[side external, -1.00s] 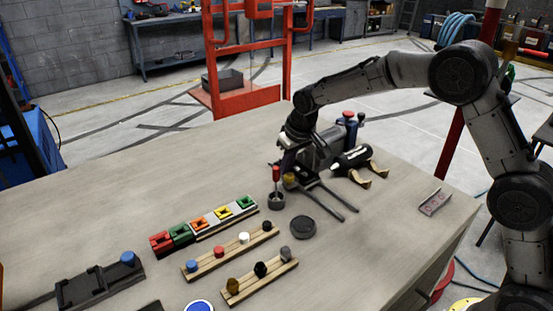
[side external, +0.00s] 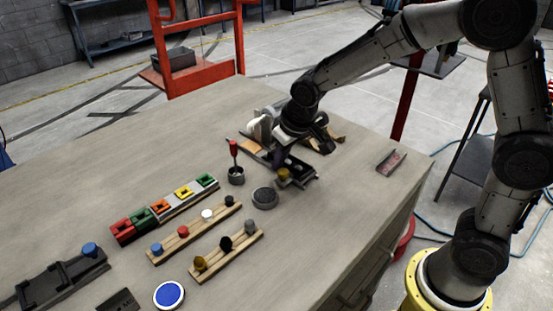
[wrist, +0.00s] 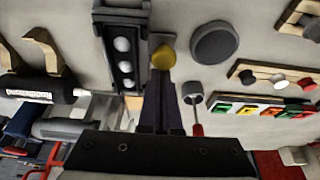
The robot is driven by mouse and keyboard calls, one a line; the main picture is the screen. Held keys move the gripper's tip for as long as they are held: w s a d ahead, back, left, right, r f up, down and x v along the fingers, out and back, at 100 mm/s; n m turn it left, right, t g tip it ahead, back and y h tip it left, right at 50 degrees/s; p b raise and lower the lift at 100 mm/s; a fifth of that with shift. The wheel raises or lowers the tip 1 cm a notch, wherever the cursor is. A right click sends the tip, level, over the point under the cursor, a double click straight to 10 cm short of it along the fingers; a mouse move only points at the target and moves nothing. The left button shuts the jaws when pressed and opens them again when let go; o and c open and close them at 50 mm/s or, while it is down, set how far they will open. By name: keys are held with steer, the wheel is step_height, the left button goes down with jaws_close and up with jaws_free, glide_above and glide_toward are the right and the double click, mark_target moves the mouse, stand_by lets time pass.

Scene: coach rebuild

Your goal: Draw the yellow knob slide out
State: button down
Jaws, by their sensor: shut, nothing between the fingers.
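The yellow knob (side external: 283,173) sits at the near end of a dark slide unit (side external: 304,172) on the bench. In the wrist view the yellow knob (wrist: 163,57) stands beside a dark housing (wrist: 126,88) with several pale round pieces in a row. My gripper (side external: 284,158) is low over the unit, just behind the knob. In the wrist view its dark fingers (wrist: 161,88) are together and empty, with their tips at or very near the knob. I cannot tell whether they touch it.
Coloured blocks (side external: 165,208) and wooden peg racks (side external: 228,256) lie to the left. A small tray (side external: 391,162) is on the right; bare bench lies between.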

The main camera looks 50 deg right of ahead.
steer(key=shift+s+f, duration=0.25)
steer(key=shift+w, duration=0.55)
steer(key=w, duration=0.1)
steer(key=w+r, duration=0.1)
steer(key=w, duration=0.1)
steer(key=shift+w+r, duration=0.1)
steer(key=shift+w, duration=0.05)
steer(key=s+d+r+t, duration=0.1)
steer(key=s+r, duration=0.2)
steer(key=r, duration=0.4)
steer(key=s+d+r, duration=0.1)
steer(key=s+r, duration=0.2)
steer(key=r, duration=0.4)
steer(key=s+d+r+t, duration=0.1)
steer(key=s+d+r, duration=0.2)
steer(key=s, duration=0.7)
steer(key=s+f, duration=0.7)
steer(key=s, duration=0.7)
steer(key=shift+d+f, duration=0.15)
